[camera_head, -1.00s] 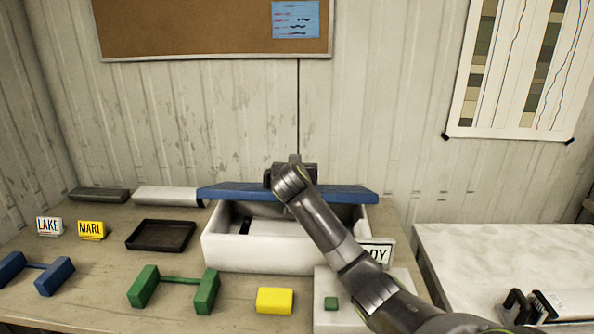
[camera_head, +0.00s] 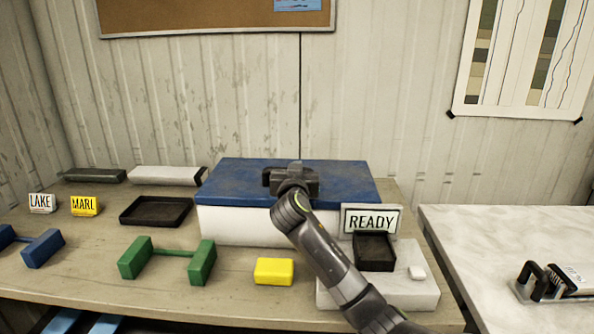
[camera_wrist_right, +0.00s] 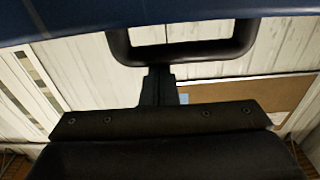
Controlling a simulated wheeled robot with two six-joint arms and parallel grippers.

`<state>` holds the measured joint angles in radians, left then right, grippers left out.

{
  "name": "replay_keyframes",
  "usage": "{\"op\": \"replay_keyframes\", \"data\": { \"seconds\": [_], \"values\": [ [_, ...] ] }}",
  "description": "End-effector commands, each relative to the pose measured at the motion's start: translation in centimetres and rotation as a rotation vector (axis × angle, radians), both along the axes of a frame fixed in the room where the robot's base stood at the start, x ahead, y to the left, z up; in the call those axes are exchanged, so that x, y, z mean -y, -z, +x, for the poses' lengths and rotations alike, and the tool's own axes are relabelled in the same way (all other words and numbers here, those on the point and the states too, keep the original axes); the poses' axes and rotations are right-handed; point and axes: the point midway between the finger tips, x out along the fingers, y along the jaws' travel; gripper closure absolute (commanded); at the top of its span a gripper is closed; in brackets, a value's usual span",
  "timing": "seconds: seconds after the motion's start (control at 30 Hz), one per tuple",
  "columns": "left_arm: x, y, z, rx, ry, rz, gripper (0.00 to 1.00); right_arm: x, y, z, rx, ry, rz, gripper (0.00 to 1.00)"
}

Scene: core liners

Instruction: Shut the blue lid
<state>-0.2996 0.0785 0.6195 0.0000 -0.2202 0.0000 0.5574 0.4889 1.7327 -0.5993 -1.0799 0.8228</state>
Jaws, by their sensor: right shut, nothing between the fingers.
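The blue lid (camera_head: 232,174) lies flat over the white box (camera_head: 233,225) in the head view, and no gap or interior shows from the front. The wrist view shows the lid's underside or edge as a blue band (camera_wrist_right: 150,12) along the top, with a dark handle loop (camera_wrist_right: 185,55) by it. My right gripper (camera_head: 291,177) is over the middle of the lid in the head view. In the wrist view its fingers (camera_wrist_right: 157,76) are shut and empty, with tips close to the handle bar; contact is unclear. My left gripper is out of view.
A READY sign (camera_head: 370,220) and black tray (camera_head: 374,252) stand right of the box on a white stand (camera_head: 420,292). A yellow block (camera_head: 273,271) and green handle piece (camera_head: 202,262) lie in front. A black tray (camera_head: 128,213) and two bars are left. A wall rises behind.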

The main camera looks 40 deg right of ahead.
Motion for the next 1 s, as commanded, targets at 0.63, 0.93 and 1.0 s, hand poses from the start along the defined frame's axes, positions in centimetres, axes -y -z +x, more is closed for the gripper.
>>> {"op": "replay_keyframes", "data": {
  "seconds": [0.63, 0.93, 1.0],
  "values": [
    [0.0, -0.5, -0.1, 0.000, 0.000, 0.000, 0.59, 0.1, -0.1, 0.3, -0.014, 0.000, 0.010, 1.00],
    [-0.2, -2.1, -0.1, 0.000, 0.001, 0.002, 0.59, -0.7, -3.3, 0.7, -0.003, -0.014, 0.004, 1.00],
    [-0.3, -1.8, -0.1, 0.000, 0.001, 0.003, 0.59, -1.4, -3.1, -0.3, -0.002, -0.014, 0.004, 1.00]
  ]
}}
